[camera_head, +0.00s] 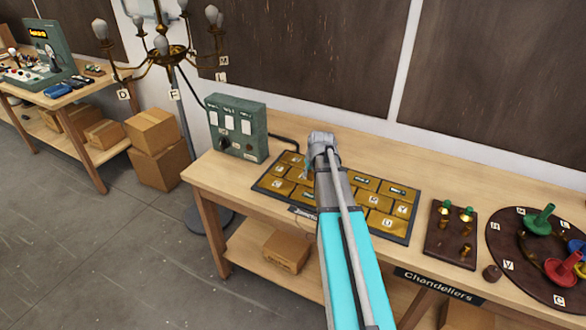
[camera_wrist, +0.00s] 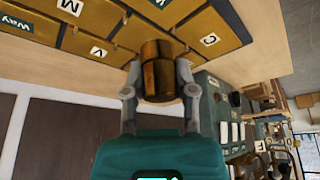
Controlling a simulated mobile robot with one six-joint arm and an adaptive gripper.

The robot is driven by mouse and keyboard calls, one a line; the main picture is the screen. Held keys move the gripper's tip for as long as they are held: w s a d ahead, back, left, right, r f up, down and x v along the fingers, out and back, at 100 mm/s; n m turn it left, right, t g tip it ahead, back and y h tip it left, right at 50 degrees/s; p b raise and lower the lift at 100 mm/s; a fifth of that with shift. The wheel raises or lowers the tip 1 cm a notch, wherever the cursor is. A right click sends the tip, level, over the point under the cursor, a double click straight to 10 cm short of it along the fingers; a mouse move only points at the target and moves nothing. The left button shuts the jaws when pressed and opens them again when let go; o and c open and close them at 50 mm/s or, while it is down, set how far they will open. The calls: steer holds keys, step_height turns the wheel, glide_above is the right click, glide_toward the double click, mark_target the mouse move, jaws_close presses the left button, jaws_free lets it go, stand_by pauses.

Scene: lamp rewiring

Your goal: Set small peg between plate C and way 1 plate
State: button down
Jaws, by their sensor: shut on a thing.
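In the wrist view my gripper (camera_wrist: 158,85) is shut on a stubby brass peg (camera_wrist: 158,65), with one grey finger on each side. The peg appears in front of the brass plate board, near its edge; I cannot tell whether it touches a plate. The plate marked C (camera_wrist: 209,40) is just right of the peg, and the plate marked V (camera_wrist: 98,50) is to its left. A plate with a green "Way" label (camera_wrist: 14,23) is at the far left; its number is not readable. In the head view the board (camera_head: 262,184) lies on the bench, and my arm hides the gripper and peg.
A green control box (camera_head: 238,128) stands left of the board. To the right are a dark peg block (camera_head: 437,248) with green-topped pegs and a round dark board (camera_head: 510,262) with coloured pegs. A brass chandelier (camera_head: 170,52) hangs at upper left.

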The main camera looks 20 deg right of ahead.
steer(key=b, duration=0.2)
glide_toward(295, 183)
steer(key=w+r, duration=0.2)
steer(key=shift+w+f, duration=0.3)
steer(key=shift+w, duration=0.1)
steer(key=shift+d+f, duration=0.1)
steer(key=shift+f, duration=0.05)
steer(key=shift+f+b, duration=3.25)
steer(key=shift+b, duration=0.2)
steer(key=shift+f+b, duration=0.6)
steer(key=shift+c, duration=1.7)
jaws_free()
